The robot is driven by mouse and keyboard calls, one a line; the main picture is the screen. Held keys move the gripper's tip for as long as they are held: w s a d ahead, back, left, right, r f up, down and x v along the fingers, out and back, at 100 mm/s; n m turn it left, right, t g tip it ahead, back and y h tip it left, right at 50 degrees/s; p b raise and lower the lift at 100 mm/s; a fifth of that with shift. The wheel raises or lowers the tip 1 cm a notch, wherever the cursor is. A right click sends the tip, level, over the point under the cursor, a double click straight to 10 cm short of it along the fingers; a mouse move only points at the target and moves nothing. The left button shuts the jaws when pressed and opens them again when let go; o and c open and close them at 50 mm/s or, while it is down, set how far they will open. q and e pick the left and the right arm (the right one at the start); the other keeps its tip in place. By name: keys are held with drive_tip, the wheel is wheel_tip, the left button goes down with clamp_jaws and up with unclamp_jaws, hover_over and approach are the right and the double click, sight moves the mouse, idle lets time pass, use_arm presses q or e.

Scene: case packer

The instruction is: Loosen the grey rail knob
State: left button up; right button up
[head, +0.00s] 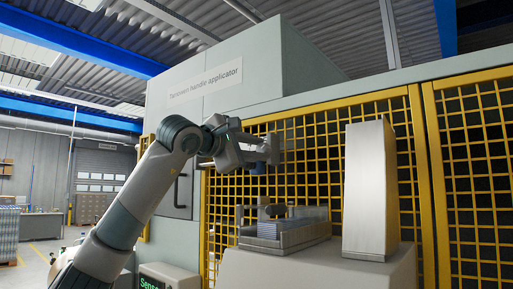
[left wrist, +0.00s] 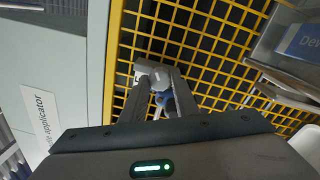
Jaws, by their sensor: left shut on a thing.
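My left gripper (head: 262,153) is raised in front of the yellow mesh guard, its arm coming up from the left. In the left wrist view its two dark fingers (left wrist: 158,98) reach toward the mesh and close on a grey rounded part at their tips, which looks like the grey rail knob (left wrist: 150,69). The fingers hide part of the knob. A small blue part (left wrist: 165,98) shows between the fingers. In the head view the knob cannot be told clearly from the gripper. My right gripper is not in view.
The yellow mesh guard (head: 310,140) stands close behind the gripper. Below it is a grey machine bed with a stack of flat pieces (head: 283,232). A tall pale metal housing (head: 369,190) rises to the right. The cabinet labelled as a handle applicator (head: 222,80) stands behind.

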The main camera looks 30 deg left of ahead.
use_arm(q)
drive_tip(key=m+p, duration=0.1)
drive_tip(key=m, duration=0.4)
drive_tip(key=shift+m+h+p, duration=0.3)
drive_tip(key=shift+m+p, duration=0.05)
drive_tip(key=shift+m, duration=0.55)
drive_tip(key=shift+f, duration=0.1)
drive_tip(key=o, duration=1.1)
drive_tip(key=shift+c, duration=0.2)
drive_tip(key=shift+s, duration=0.1)
